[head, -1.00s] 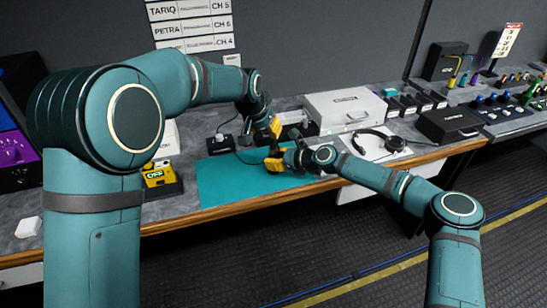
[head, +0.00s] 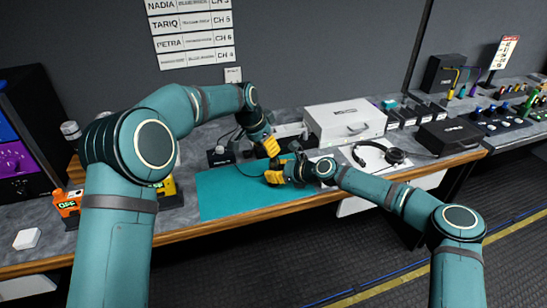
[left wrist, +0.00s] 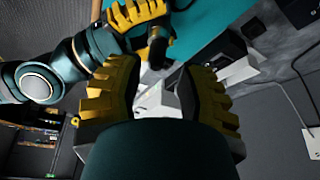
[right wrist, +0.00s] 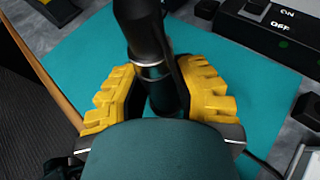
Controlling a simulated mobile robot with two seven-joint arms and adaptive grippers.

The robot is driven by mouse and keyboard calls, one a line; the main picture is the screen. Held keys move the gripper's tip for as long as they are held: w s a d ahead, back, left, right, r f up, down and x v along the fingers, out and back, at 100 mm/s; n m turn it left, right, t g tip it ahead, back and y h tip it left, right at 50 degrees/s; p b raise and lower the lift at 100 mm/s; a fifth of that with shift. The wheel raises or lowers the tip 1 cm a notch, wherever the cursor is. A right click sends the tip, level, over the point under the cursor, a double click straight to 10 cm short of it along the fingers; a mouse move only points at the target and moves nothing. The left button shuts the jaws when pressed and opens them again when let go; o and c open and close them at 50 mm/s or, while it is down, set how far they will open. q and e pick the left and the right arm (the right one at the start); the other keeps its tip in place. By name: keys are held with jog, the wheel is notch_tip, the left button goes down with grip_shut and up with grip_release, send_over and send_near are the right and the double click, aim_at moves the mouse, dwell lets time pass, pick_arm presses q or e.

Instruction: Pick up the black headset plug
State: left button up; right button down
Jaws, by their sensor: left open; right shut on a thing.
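The black headset plug (right wrist: 143,35), a dark cylinder with a silver ring, is between the yellow fingers of my right gripper (right wrist: 158,100), which is shut on it. In the head view my right gripper (head: 277,173) is over the teal mat (head: 225,195). My left gripper (head: 270,142) is open, just above and behind it. In the left wrist view, the right gripper's yellow fingers (left wrist: 137,14) and the dark plug (left wrist: 157,47) show beyond my open left fingers (left wrist: 158,75). The plug is too small to make out in the head view.
A black headset (head: 393,155) lies on a white sheet to the right. A white case (head: 345,122) stands behind, and a black case (head: 450,135) farther right. A switch box with ON and OFF marks (right wrist: 270,22) is beside the mat. The mat's left part is clear.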

aim_at(274, 160)
pick_arm(q)
jog(key=shift+d+x, duration=0.15)
jog(key=shift+x, duration=1.2)
jog(key=shift+d+x, duration=0.1)
jog(key=shift+x, duration=1.25)
jog(key=shift+o, duration=0.3)
grip_shut()
